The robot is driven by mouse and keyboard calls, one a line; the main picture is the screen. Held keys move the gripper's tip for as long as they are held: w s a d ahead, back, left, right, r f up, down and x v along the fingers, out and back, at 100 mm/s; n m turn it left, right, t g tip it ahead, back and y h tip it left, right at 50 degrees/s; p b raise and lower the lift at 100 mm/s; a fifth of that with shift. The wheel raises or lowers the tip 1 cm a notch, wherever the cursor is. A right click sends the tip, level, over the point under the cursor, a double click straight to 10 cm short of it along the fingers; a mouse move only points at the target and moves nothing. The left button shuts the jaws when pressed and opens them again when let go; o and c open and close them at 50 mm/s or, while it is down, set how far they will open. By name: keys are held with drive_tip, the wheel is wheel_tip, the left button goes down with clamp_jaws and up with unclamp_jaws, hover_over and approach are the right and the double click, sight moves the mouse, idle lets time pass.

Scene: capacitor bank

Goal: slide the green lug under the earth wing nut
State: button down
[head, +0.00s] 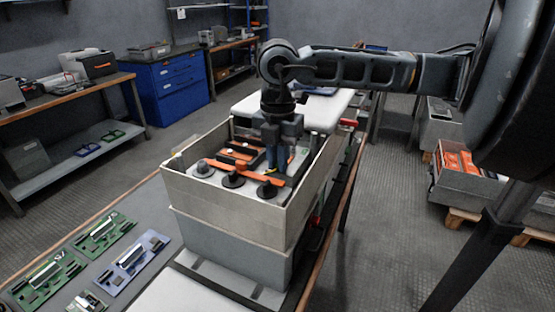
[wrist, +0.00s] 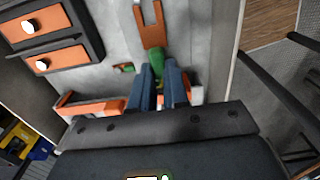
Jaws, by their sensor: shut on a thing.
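My gripper (wrist: 158,85) is shut on the green lug (wrist: 155,60). The lug's green sleeve sits between the blue fingers, and its copper-coloured fork points away from them, toward the top of the wrist view. In the head view my gripper (head: 280,158) reaches down inside the open grey box (head: 240,228), near its back right part. The lug is too small to make out there. I cannot pick out the earth wing nut in either view. A small green and orange patch (wrist: 124,68) lies on the grey surface left of the lug; I cannot tell what it is.
Dark round posts (head: 232,180) and orange bars (head: 262,177) stand in the box, left and in front of my gripper. Dark blocks with orange bars (wrist: 50,60) show at left in the wrist view. The box's high walls enclose my gripper. Circuit boards (head: 105,230) lie left of the box.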

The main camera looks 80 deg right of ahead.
drive_tip(key=shift+s+d+b, duration=0.2)
drive_tip(key=shift+d+b, duration=0.35)
drive_tip(key=shift+d, duration=0.4)
drive_tip(key=shift+s+d+b, duration=0.2)
drive_tip(key=shift+d+b, duration=0.3)
drive_tip(key=shift+d, duration=0.4)
idle(0.6)
drive_tip(key=c, duration=1)
unclamp_jaws()
drive_tip(key=shift+c, duration=0.2)
wheel_tip(320, 180, up, 8)
drive_tip(key=shift+b, duration=0.4)
drive_tip(key=shift+f, duration=0.1)
